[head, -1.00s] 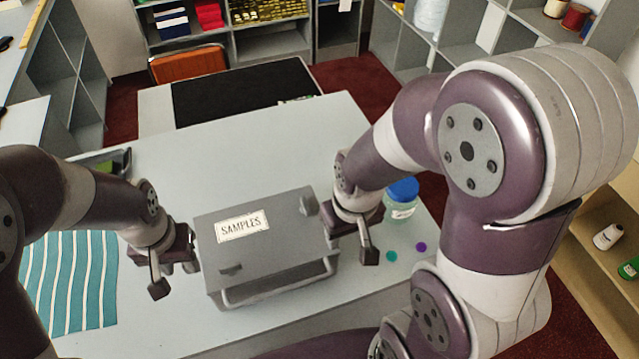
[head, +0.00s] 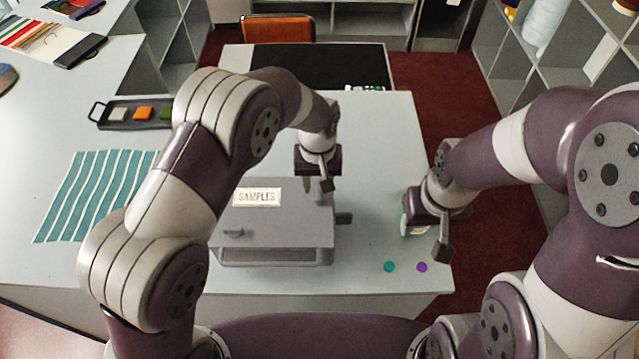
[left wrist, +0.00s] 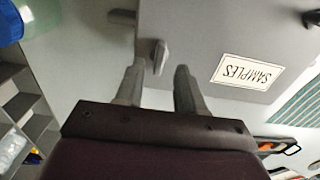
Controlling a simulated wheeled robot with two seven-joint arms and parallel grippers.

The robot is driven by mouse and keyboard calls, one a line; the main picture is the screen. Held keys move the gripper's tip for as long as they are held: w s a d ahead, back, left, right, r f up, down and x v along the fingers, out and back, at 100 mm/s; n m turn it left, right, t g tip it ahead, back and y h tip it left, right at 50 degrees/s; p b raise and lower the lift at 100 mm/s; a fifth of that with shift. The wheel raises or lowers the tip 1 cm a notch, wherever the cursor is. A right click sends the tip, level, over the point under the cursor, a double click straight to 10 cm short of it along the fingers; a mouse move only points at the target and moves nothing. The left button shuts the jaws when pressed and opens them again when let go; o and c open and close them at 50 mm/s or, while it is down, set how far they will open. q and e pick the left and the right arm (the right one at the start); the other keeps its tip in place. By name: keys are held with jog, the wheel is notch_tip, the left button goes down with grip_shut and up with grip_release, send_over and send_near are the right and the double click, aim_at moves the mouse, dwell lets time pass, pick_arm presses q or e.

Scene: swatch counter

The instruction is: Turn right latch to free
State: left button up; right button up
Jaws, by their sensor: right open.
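The grey box (head: 275,222) with a SAMPLES label stands closed on the counter in the head view. Its left latch (head: 232,233) is at the lid's front left and also shows at the right edge of the left wrist view (left wrist: 311,19). My left gripper (head: 322,185) is over the lid's right side, hiding the right latch in the head view. In the left wrist view the right latch (left wrist: 160,56) lies in line with the gap between my open left fingers (left wrist: 158,78); contact is not visible. My right gripper (head: 441,243) is open, right of the box.
A blue-lidded jar (left wrist: 10,22) shows in the left wrist view; my right gripper mostly hides it in the head view. A teal disc (head: 389,267) and a purple disc (head: 421,267) lie front right. A striped cloth (head: 95,190) and black tray (head: 140,114) are left.

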pick_arm(q)
jog(key=shift+d+f+p, duration=0.15)
jog(key=shift+d+f, duration=0.05)
jog(key=shift+f, duration=0.35)
jog(key=shift+d+f+p, duration=0.15)
jog(key=shift+d+f, duration=0.05)
jog(key=shift+f, duration=0.35)
jog(key=shift+a+f, duration=0.2)
jog(key=shift+f, duration=0.1)
jog(key=shift+a, duration=0.35)
jog(key=shift+d, duration=0.15)
jog(key=c, duration=0.6)
jog(key=shift+d, duration=0.15)
grip_shut()
pick_arm(e)
jog(key=shift+d+r, duration=0.1)
jog(key=shift+r, duration=0.45)
